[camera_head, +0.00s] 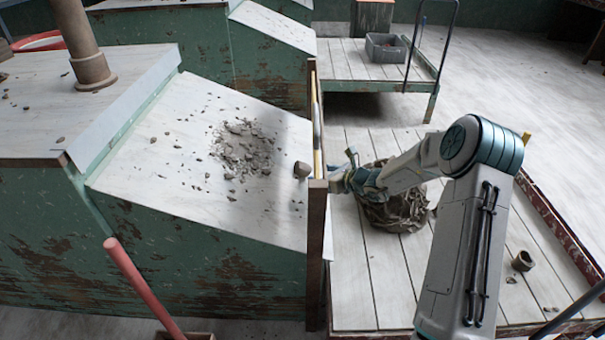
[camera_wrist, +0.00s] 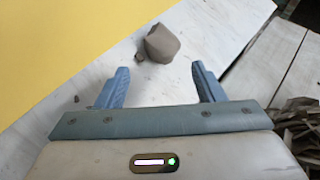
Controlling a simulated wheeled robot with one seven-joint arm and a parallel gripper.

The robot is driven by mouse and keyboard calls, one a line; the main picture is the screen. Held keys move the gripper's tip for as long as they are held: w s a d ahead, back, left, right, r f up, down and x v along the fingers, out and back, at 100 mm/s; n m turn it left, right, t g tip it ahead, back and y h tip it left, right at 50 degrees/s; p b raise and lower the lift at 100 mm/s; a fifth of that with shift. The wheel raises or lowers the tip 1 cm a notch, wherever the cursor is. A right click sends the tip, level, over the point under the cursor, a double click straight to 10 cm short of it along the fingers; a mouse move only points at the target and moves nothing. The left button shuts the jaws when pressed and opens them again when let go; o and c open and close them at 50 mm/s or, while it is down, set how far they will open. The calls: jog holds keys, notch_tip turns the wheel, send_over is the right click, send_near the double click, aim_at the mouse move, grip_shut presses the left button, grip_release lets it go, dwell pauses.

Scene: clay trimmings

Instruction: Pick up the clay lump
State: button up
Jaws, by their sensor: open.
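The clay lump (camera_wrist: 162,43) is a rounded grey-brown block in the wrist view, ahead of my gripper and roughly between the lines of its two fingers. My gripper (camera_wrist: 161,84) is open and its blue fingers are empty, apart from the lump. In the head view a brown lump (camera_head: 302,169) sits at the right edge of the pale sloping board (camera_head: 262,207), beside a wooden post. My gripper (camera_head: 345,172) is just right of that post there, and its fingertips are partly hidden.
Grey clay crumbs (camera_head: 243,148) lie scattered on the sloping board. A yellow panel (camera_wrist: 50,45) fills the upper left of the wrist view. The upright wooden post (camera_head: 317,240) stands beside my gripper. A crumpled brown heap (camera_head: 398,212) lies on the planked platform under my arm.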

aim_at(308, 170)
jog(key=b+x, duration=0.2)
jog(key=x, duration=0.6)
jog(key=shift+w+r, duration=0.1)
jog(key=shift+w, duration=0.1)
jog(key=c, duration=0.8)
